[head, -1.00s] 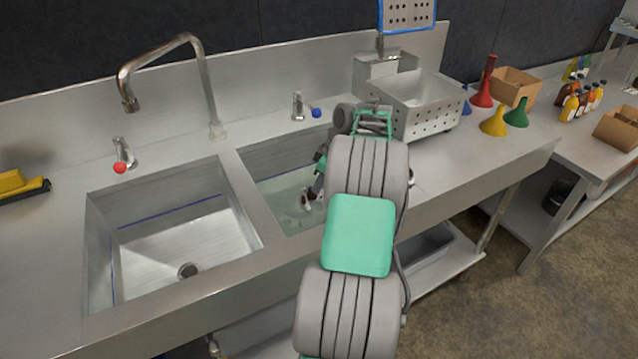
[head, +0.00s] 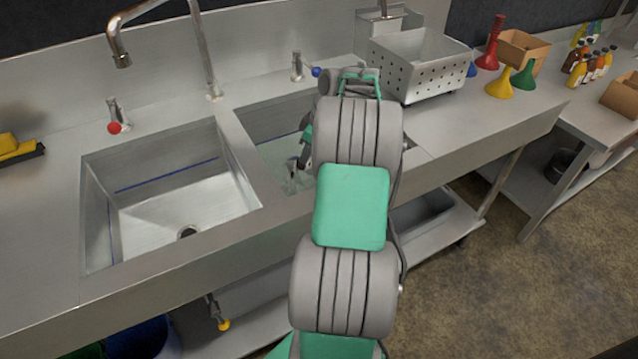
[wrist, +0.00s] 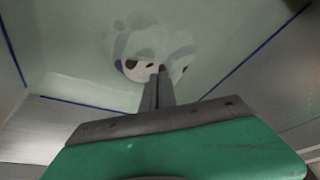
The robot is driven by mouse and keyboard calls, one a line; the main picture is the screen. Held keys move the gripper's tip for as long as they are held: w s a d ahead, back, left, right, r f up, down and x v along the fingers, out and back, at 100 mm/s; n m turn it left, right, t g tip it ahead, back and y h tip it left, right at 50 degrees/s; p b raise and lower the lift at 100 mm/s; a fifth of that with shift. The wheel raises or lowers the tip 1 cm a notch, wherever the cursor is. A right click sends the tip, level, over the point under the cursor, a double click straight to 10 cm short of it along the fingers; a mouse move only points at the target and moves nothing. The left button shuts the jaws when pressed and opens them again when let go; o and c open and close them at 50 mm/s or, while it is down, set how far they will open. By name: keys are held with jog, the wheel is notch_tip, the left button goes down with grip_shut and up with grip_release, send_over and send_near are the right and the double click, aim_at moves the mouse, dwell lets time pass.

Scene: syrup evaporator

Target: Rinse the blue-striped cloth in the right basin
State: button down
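The right basin (head: 272,190) holds clear water and is partly hidden behind my arm. My gripper (wrist: 160,75) reaches down into this basin, its two fingers close together on the cloth. The cloth (wrist: 137,70) is white with dark brown spots and a small blue patch at its left edge. It shows at the fingertips in the wrist view, part of it pale and blurred under the water. In the head view, only a small whitish bit shows beside my gripper (head: 300,170).
The empty left basin (head: 170,215) lies left of the divider. A tall faucet (head: 205,60) stands behind it. A red-knobbed tap (head: 114,127) and a blue-knobbed tap (head: 315,72) stand behind the basins. A perforated metal bin (head: 420,68) sits right of the right basin.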

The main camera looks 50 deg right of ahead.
jog(key=shift+s+d+p, duration=1.65)
jog(key=shift+d+p, duration=1.25)
jog(key=shift+d, duration=2.35)
jog(key=w+a+b, duration=0.4)
jog(key=a+b, duration=0.1)
jog(key=a, duration=0.8)
jog(key=s+d+r+p, duration=0.1)
jog(key=d+r+p, duration=0.2)
jog(key=r+p, duration=1)
jog(key=s+d+r+p, duration=0.1)
jog(key=d+r+p, duration=0.2)
jog(key=r+p, duration=1.1)
jog(key=shift+d+r+p, duration=0.15)
jog(key=shift+r+p, duration=0.15)
jog(key=shift+r, duration=3.75)
